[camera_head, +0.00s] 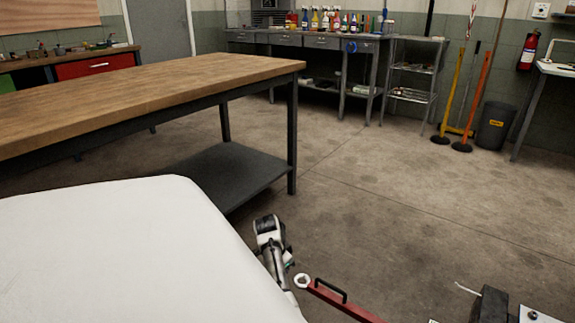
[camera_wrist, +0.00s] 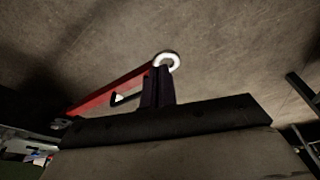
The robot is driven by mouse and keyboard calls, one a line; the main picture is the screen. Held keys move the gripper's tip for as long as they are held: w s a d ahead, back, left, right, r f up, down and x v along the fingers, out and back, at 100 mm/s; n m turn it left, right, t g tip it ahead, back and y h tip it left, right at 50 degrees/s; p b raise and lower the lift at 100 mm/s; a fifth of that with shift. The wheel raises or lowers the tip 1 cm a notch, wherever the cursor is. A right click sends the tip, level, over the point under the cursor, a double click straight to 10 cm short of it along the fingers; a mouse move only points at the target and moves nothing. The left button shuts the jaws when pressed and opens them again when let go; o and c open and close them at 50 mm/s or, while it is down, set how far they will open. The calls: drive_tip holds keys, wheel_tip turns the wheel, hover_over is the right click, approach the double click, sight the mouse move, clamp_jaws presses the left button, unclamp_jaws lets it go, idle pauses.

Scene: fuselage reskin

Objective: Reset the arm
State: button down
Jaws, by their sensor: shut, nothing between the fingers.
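My gripper (camera_wrist: 157,85) shows in the wrist view with its two dark fingers together and nothing between them. Just beyond the fingertips in that picture is a white ring (camera_wrist: 167,61) at the end of a red bar (camera_wrist: 112,88) with a black handle. I cannot tell whether the fingers touch the ring. In the head view, part of my arm (camera_head: 270,240) shows at the bottom middle, beside the ring (camera_head: 302,281) and the red bar (camera_head: 338,301). The fingers are not clearly visible there.
A wooden-topped table (camera_head: 150,95) with a dark lower shelf (camera_head: 225,172) stands at left. Dark and white equipment (camera_head: 492,305) sits at bottom right. The middle floor is clear.

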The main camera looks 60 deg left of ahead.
drive_tip(key=shift+s+r, duration=0.2)
drive_tip(key=shift+r, duration=0.45)
drive_tip(key=shift+r, duration=0.1)
